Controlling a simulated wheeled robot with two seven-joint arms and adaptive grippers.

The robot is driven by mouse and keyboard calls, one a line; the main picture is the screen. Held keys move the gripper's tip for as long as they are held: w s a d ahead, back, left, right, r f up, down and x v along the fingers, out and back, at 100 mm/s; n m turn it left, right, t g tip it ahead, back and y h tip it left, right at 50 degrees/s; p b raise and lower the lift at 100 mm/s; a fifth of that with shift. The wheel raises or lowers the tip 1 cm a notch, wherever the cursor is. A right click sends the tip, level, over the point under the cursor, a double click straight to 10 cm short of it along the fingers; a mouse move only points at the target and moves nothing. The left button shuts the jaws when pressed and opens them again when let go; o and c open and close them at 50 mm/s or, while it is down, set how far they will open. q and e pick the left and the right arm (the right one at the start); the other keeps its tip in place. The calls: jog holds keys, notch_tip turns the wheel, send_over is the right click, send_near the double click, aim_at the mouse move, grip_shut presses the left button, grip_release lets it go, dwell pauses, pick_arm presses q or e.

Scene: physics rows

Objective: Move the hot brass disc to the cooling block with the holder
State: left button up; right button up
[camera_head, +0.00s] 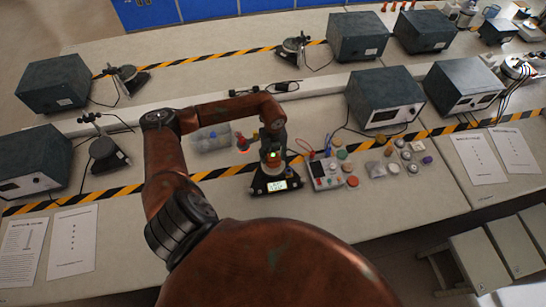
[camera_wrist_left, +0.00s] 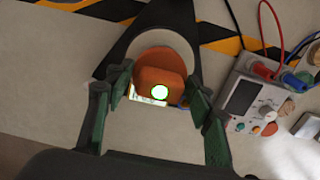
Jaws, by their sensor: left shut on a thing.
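My left gripper (camera_head: 271,158) is over a black-based instrument (camera_head: 262,189) with a lit display. In the left wrist view, its green-padded fingers (camera_wrist_left: 160,88) are shut on an orange block-like thing (camera_wrist_left: 160,72), which may be the holder. A small bright round spot shows on the front of the orange thing. It is in front of a pale round plate (camera_wrist_left: 186,45) on the black base (camera_wrist_left: 125,45); I cannot tell whether they touch. I cannot make out the brass disc or the cooling block for certain. My right gripper is not in view.
A white meter box (camera_head: 326,174) with leads stands close to the right of the instrument; it also shows in the left wrist view (camera_wrist_left: 243,98). Several small coloured pieces lie farther right. A clear container (camera_head: 211,138) is to the left. Dark boxes (camera_head: 384,98) stand behind. The bench front is mostly clear.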

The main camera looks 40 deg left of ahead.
pick_arm(q)
jog(key=shift+w+d+f+b, duration=0.1)
jog(key=shift+w+d+b, duration=0.2)
jog(key=shift+w+d, duration=0.25)
jog(key=shift+w+d+b, duration=0.6)
jog(key=shift+w+d, duration=0.85)
jog(key=shift+d, duration=0.25)
jog(key=w+d+f+b, duration=0.2)
jog(key=w+d+b, duration=0.1)
jog(key=w+d, duration=0.1)
jog(key=shift+d+f, duration=0.15)
jog(key=shift+d, duration=0.1)
jog(key=shift+w+d+b, duration=1.05)
jog(key=shift+w+d, duration=0.95)
jog(key=shift+d, duration=0.3)
